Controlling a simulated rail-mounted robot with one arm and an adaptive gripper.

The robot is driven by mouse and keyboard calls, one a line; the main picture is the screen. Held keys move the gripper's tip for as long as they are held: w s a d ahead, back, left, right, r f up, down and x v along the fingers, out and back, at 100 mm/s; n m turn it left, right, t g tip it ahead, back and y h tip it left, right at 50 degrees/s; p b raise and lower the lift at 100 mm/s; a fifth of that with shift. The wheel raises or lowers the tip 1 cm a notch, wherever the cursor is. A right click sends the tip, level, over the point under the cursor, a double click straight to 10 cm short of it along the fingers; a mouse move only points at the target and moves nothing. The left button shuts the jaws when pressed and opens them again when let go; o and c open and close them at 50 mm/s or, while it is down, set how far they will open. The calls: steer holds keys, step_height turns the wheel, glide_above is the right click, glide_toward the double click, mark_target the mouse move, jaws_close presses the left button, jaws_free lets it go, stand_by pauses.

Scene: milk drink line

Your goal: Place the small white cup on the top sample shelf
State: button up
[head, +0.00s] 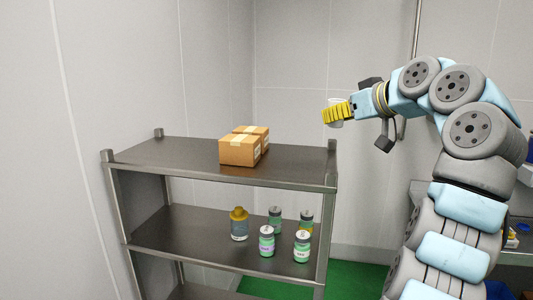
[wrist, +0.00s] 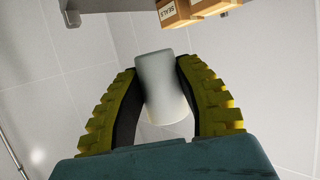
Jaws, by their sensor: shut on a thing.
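My gripper (head: 338,112) is raised to the right of the metal shelf, higher than its top board. Its yellow ribbed fingers also show in the wrist view (wrist: 160,95), closed on both sides of the small white cup (wrist: 162,80). In the head view only a little of the white cup (head: 336,124) shows beside the fingers. The top shelf (head: 180,157) is a dark metal board with corner posts. It is apart from the cup.
Two cardboard boxes (head: 240,150) stand on the right half of the top shelf; its left part is bare. The lower shelf (head: 180,232) holds a yellow-capped bottle (head: 239,224) and several green jars (head: 267,241). Walls stand behind and at the left.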

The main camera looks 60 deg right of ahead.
steer(key=shift+w+d+f, duration=0.1)
steer(key=shift+w, duration=0.3)
steer(key=w+f+p, duration=0.4)
steer(key=w, duration=0.4)
steer(key=p, duration=0.2)
glide_above(285, 167)
steer(key=f, duration=0.4)
steer(key=shift+s+f, duration=0.35)
steer(key=shift+w+f, duration=0.4)
steer(key=shift+f, duration=0.1)
steer(key=shift+f+p, duration=0.55)
steer(key=shift+f, duration=1)
steer(key=shift+f, duration=0.15)
steer(key=o, duration=0.8)
steer(key=shift+s+r, duration=0.15)
steer(key=shift+r, duration=0.1)
